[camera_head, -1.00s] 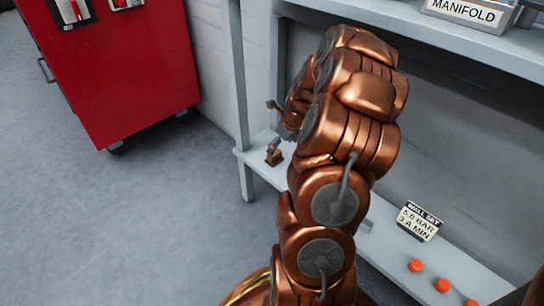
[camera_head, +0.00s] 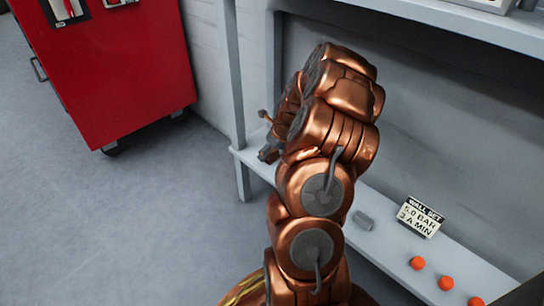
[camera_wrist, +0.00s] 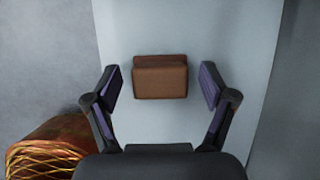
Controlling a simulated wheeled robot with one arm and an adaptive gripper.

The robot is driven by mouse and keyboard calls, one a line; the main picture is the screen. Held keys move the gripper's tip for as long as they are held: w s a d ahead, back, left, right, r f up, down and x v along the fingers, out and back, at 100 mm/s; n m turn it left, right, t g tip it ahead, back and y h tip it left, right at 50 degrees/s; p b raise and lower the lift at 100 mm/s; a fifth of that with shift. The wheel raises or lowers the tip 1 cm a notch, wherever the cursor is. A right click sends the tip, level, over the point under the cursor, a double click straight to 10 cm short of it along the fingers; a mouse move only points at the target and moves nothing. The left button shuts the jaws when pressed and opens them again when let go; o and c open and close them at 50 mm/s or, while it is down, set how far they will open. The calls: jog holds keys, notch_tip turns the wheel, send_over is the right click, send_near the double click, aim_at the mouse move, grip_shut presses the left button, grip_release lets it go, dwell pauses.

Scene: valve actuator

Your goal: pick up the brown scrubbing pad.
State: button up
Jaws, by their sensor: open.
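The brown scrubbing pad (camera_wrist: 160,78) is a small brown block lying on the pale grey shelf (camera_wrist: 135,35) in the wrist view. My gripper (camera_wrist: 160,85) is open, with one dark finger on each side of the pad and a gap to each. The fingers do not touch the pad. How high they are above the shelf is hard to tell. In the head view my arm hides the pad, and my gripper (camera_head: 268,150) shows only in part at the arm's left side.
A red cabinet (camera_head: 120,70) stands on the floor at the left. A shelf post (camera_head: 234,80) rises close to my gripper. An upper shelf (camera_head: 460,22) overhangs.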

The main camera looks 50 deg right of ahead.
jog(key=c, duration=1.3)
jog(key=shift+r, duration=0.1)
jog(key=shift+r+p, duration=0.4)
jog(key=shift+r, duration=0.05)
notch_tip(320, 180, up, 3)
jog(key=shift+p, duration=1)
jog(key=shift+s+a+r+p, duration=0.15)
jog(key=shift+s+a+p, duration=0.85)
jog(key=shift+a, duration=1.45)
jog(key=shift+s+a+r+p, duration=0.15)
jog(key=shift+s+a+p, duration=0.85)
jog(key=shift+a, duration=1.4)
jog(key=shift+s+a+r+p, duration=0.15)
jog(key=shift+s+a+p, duration=0.45)
jog(key=shift+s+a, duration=1.3)
jog(key=shift+w+a, duration=0.55)
jog(key=shift+w, duration=0.05)
